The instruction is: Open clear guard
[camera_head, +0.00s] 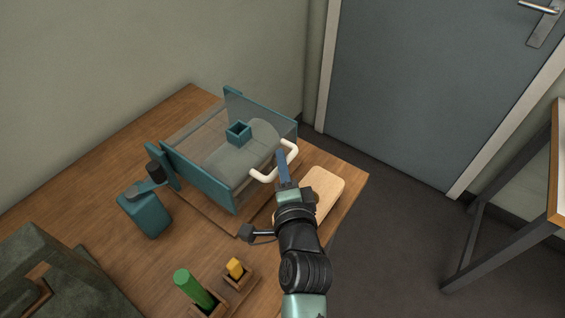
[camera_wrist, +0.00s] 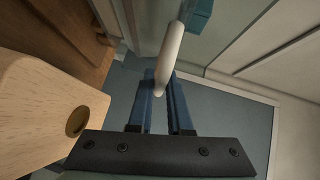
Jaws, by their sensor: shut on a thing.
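The clear guard (camera_head: 268,122) is a see-through panel on a teal-framed machine (camera_head: 198,174) on the wooden table. Its white, bar-shaped handle (camera_head: 290,152) faces right, and it also shows in the wrist view (camera_wrist: 171,52). My gripper (camera_head: 283,158) reaches up from the lower right, with its blue fingers at the handle. In the wrist view, my gripper (camera_wrist: 160,85) is shut with the white bar between its fingers. The fingertips are partly hidden behind the bar. A small teal square block (camera_head: 238,132) shows inside the machine.
A pale wooden block (camera_head: 325,192) lies close right of my wrist; its hole shows in the wrist view (camera_wrist: 78,121). A green cylinder (camera_head: 192,287) and a yellow piece (camera_head: 235,267) sit in small holders in front.

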